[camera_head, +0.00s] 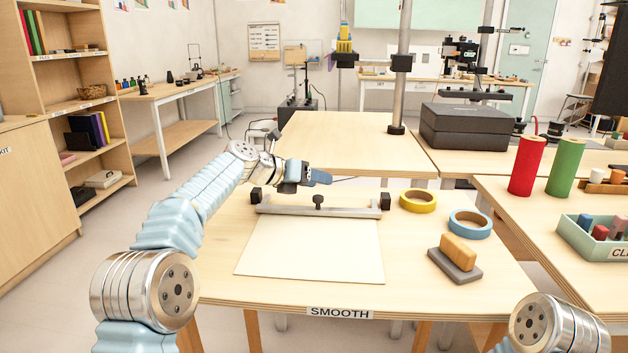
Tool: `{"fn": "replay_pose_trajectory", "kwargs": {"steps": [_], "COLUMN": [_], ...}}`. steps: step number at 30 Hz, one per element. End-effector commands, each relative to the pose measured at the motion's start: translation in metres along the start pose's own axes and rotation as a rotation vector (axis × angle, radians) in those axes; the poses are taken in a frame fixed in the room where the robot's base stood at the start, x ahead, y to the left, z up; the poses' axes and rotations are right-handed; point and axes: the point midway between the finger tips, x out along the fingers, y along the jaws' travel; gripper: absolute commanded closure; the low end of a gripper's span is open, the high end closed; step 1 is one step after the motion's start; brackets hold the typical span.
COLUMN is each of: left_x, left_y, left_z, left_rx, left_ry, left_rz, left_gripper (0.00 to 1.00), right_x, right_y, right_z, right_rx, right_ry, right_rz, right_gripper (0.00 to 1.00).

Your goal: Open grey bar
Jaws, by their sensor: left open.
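The grey bar (280,209) lies across the far edge of a pale sheet (310,250) on the near table. It has a black block at each end and a black knob (318,201) at its middle. My left gripper (318,177) is above and behind the bar's left half, apart from the knob, and holds nothing that I can see. Its jaws are small and partly hidden in this view, but open. Part of my right arm shows at the bottom right; its gripper is out of view.
Yellow tape (418,206), blue tape (471,231) and a tan block on a grey base (455,272) lie right of the sheet. The near table (230,283) carries a SMOOTH label. Red (527,166) and green (566,167) rolls stand on the right table. Another table stands behind.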

Motion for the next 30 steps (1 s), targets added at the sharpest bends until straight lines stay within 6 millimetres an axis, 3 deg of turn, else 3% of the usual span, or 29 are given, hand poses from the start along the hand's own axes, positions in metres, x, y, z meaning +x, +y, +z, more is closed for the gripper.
{"fn": "replay_pose_trajectory", "kwargs": {"steps": [4,7,15,21,30], "left_x": [-0.006,-0.02,-0.087,-0.123,-0.138], "left_y": [0.0,0.001,0.0,0.0,0.001], "left_z": [0.0,0.0,0.0,0.0,0.0], "left_rx": [0.0,0.0,0.0,0.0,0.0], "left_ry": [0.0,-0.002,-0.003,-0.001,0.0], "left_rz": [0.0,0.001,0.001,0.001,0.0], "left_gripper": [0.48,0.48,0.48,0.48,0.48], "right_x": [0.001,0.004,0.008,0.008,0.008], "right_y": [0.001,0.002,0.003,0.004,0.004], "right_z": [0.0,0.0,0.0,0.0,0.0], "right_rx": [0.0,0.0,0.001,0.001,0.001], "right_ry": [0.0,0.0,0.001,0.001,0.001], "right_rz": [0.0,0.0,0.001,0.001,0.001], "right_gripper": [0.11,0.11,0.11,0.11,0.11]}}
